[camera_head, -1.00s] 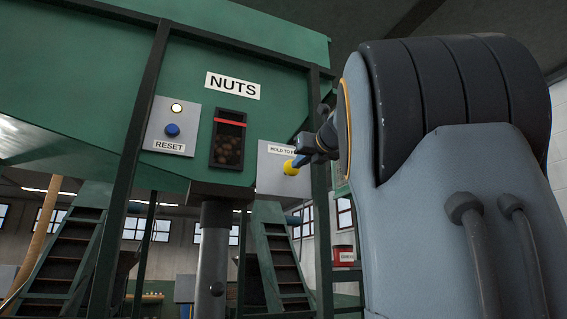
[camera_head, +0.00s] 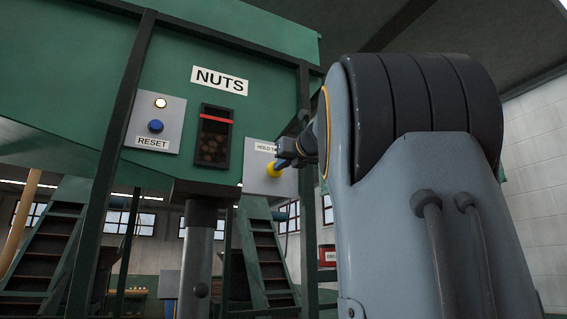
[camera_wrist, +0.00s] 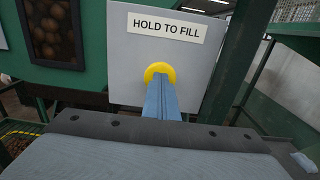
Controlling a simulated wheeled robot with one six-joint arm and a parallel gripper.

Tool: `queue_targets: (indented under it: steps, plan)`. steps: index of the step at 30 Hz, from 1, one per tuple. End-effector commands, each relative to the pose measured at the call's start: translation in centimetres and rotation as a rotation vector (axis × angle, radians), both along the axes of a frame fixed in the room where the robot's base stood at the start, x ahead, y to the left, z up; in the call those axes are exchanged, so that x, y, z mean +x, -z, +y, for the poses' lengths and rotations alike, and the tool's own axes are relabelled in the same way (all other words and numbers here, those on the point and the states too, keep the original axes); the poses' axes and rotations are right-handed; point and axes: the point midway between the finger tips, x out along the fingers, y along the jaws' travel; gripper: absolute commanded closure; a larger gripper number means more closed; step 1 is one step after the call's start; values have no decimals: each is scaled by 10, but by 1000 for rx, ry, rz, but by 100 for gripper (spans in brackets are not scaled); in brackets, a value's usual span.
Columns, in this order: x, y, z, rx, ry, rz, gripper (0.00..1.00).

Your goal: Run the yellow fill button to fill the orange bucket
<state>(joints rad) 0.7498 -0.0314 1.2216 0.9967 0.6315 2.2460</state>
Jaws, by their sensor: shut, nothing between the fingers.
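The yellow fill button (camera_head: 273,169) sits on a light grey panel (camera_head: 258,182) at the hopper's right side. In the wrist view the button (camera_wrist: 159,70) is under a "HOLD TO FILL" label (camera_wrist: 167,28). My gripper (camera_head: 282,163) is shut and empty, and its blue fingers (camera_wrist: 160,88) point straight at the button. The tips overlap the button's lower middle and appear to touch it. Whether the button is pressed in cannot be told. The orange bucket is not in view.
The green hopper (camera_head: 265,110) labelled NUTS has a sight window (camera_head: 213,140) showing nuts below a red line. A blue reset button (camera_head: 155,126) and a lit lamp (camera_head: 160,103) are to the left. A dark frame post (camera_wrist: 238,55) stands close right of the panel.

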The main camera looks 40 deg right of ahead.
Motion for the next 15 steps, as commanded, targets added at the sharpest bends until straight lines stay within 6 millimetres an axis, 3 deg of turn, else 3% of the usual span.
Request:
queue_targets:
  steps: [15]
  plan:
    - [0,4,-5,5,5,5,100]
